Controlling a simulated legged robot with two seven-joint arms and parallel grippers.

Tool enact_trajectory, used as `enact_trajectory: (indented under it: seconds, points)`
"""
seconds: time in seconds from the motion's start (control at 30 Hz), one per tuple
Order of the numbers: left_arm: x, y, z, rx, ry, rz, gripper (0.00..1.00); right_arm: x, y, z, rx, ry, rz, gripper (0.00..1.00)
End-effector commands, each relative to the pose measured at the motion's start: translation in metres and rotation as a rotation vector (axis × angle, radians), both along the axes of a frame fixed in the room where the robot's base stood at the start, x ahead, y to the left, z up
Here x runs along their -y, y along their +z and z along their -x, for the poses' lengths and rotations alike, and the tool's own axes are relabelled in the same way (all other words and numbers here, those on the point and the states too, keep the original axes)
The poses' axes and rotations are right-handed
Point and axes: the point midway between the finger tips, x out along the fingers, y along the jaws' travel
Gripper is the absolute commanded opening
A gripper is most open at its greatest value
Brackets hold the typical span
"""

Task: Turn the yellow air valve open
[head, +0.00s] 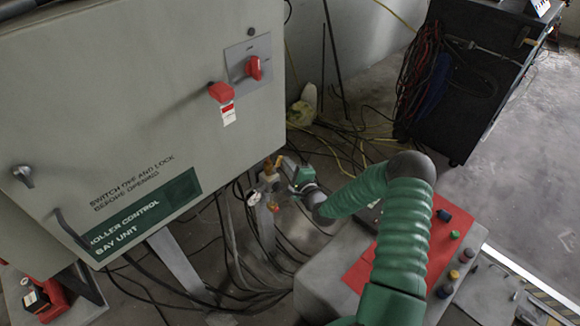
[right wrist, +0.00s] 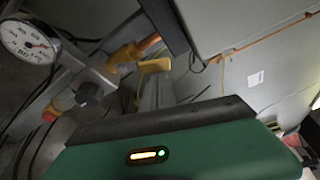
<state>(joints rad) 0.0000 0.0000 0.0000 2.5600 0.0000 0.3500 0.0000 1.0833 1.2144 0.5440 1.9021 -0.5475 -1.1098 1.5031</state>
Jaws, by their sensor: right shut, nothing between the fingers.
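The yellow air valve (head: 268,176) is on the pipework below the grey control cabinet, beside a small round gauge. In the right wrist view its yellow handle (right wrist: 155,66) shows at upper centre, just beyond the dark edge of my gripper. My right gripper (head: 289,188) is shut and empty, just right of the valve in the head view. I cannot tell whether the fingertips touch the handle. The gripper's green body fills the bottom of the right wrist view. My left gripper is not in view.
The grey cabinet (head: 130,90) with red switches overhangs the valve. The pressure gauge (right wrist: 27,42) is close on the left in the right wrist view. Loose cables (head: 235,270) lie below. A console with a red panel (head: 372,268) stands under my right arm.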

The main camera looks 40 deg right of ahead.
Motion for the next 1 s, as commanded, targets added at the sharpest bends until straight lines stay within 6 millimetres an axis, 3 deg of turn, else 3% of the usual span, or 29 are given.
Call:
enact_trajectory:
  seconds: [0.33,1.0]
  points:
    - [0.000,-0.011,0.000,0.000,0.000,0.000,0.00,-0.015,0.005,0.000,0.020,0.009,0.247,0.00]
    - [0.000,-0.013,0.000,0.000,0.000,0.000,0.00,-0.021,0.009,0.001,0.021,0.007,0.241,0.00]
